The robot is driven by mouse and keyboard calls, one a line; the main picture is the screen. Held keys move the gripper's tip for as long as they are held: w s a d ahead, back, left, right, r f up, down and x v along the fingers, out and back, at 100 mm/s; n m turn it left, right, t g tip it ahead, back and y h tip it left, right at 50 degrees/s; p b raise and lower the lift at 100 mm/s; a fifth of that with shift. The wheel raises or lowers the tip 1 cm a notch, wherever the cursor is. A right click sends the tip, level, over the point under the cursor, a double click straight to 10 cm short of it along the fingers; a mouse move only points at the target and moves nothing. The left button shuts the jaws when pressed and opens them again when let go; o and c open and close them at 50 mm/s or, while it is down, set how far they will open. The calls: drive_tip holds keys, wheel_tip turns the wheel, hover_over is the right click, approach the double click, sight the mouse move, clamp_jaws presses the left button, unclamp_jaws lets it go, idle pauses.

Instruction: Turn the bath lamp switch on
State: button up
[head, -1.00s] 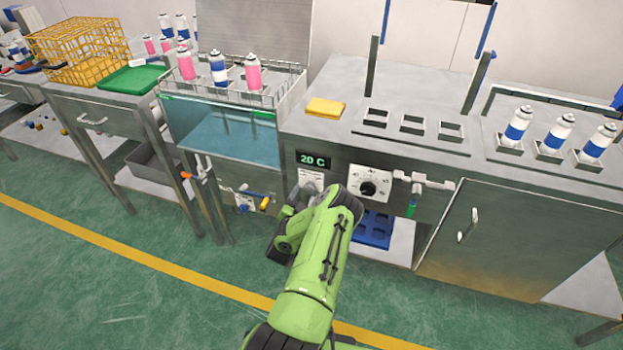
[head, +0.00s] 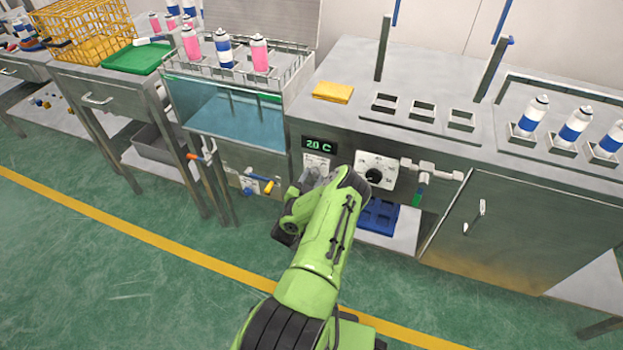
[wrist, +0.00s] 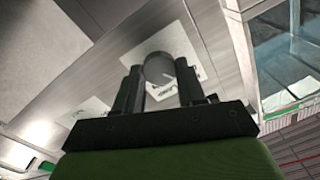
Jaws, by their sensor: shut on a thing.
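The bath lamp switch appears to be the grey rounded piece (wrist: 159,68) in front of a white label plate (wrist: 182,48) in the wrist view. My gripper (wrist: 160,86) has one finger on each side of this piece and is shut on it. In the head view my gripper (head: 312,181) is at the front panel, over the lower part of the white plate (head: 316,163) below the green display. My wrist and gripper hide most of the switch there, so its on or off position cannot be told.
The display (head: 319,145) appears to read 20 C. A black dial (head: 374,176) on a white plate sits just right of my arm, with a pipe valve (head: 424,172) beyond it. Green floor lies in front.

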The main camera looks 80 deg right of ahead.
drive_tip(key=shift+m, duration=0.3)
drive_tip(key=shift+m+p, duration=0.45)
drive_tip(key=shift+m, duration=0.55)
drive_tip(key=m, duration=0.3)
drive_tip(key=shift+m, duration=0.3)
drive_tip(key=m, duration=0.5)
drive_tip(key=shift+s+f+m, duration=0.1)
drive_tip(key=shift+m, duration=0.2)
drive_tip(key=o, duration=1.1)
drive_tip(key=shift+c, duration=0.2)
